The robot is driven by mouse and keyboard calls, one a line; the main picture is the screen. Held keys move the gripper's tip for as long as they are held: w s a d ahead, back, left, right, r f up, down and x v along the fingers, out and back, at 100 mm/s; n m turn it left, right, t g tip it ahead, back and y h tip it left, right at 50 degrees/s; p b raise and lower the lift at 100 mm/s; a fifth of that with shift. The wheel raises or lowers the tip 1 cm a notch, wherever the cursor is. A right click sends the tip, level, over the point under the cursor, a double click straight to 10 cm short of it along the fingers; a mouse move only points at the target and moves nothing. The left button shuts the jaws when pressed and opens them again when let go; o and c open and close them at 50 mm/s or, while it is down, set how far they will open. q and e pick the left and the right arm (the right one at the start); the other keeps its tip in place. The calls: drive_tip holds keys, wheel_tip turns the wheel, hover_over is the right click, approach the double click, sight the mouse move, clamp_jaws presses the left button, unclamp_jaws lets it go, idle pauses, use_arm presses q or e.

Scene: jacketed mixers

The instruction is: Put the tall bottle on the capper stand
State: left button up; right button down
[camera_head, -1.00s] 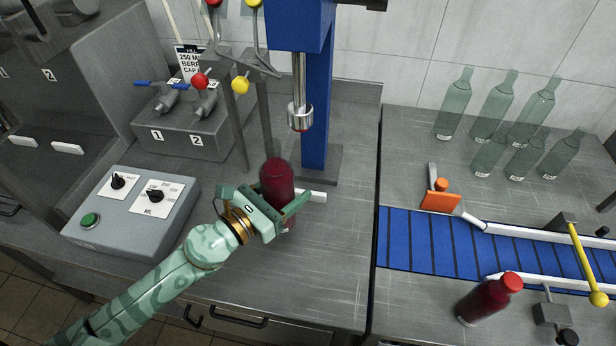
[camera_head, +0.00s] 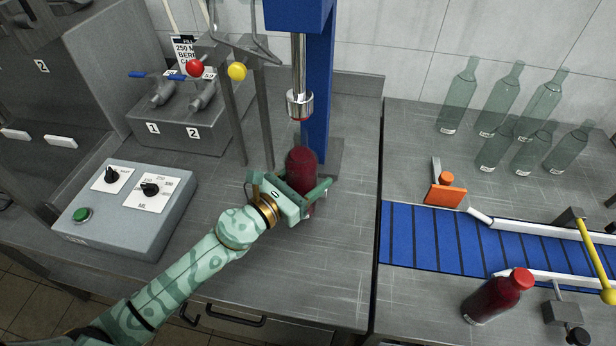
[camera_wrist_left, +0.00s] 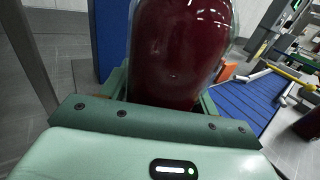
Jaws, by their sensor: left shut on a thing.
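A tall bottle of dark red liquid (camera_head: 300,168) is held upright in my left gripper (camera_head: 306,192), which is shut around its body. In the left wrist view the red bottle (camera_wrist_left: 180,50) fills the space between the fingers. The capper has a blue column (camera_head: 318,90) and a silver capping head (camera_head: 299,103) on a vertical rod. The bottle stands close in front of the column, just below the head and seemingly nearly in line with it. The capper's grey base (camera_head: 332,152) is partly hidden behind the bottle. I cannot tell whether the bottle's bottom touches it. My right gripper is not in view.
A grey control box (camera_head: 125,212) and a valve block (camera_head: 180,130) are at left. At right are a blue conveyor (camera_head: 440,240), a red-capped bottle (camera_head: 492,298) and several empty clear bottles (camera_head: 500,105). The counter in front of my arm is clear.

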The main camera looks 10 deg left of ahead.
use_arm(q)
drive_tip(key=o, duration=1.7)
drive_tip(key=shift+f, duration=0.1)
drive_tip(key=shift+s+a, duration=0.15)
drive_tip(key=b+v, duration=0.2)
drive_tip(key=v, duration=0.8)
drive_tip(key=shift+s+f+b, duration=0.15)
drive_tip(key=shift+s+b, duration=0.05)
drive_tip(key=shift+b, duration=0.15)
drive_tip(key=shift+s+a+r, duration=0.3)
drive_tip(key=shift+s+a, duration=0.15)
drive_tip(key=shift+s, duration=0.1)
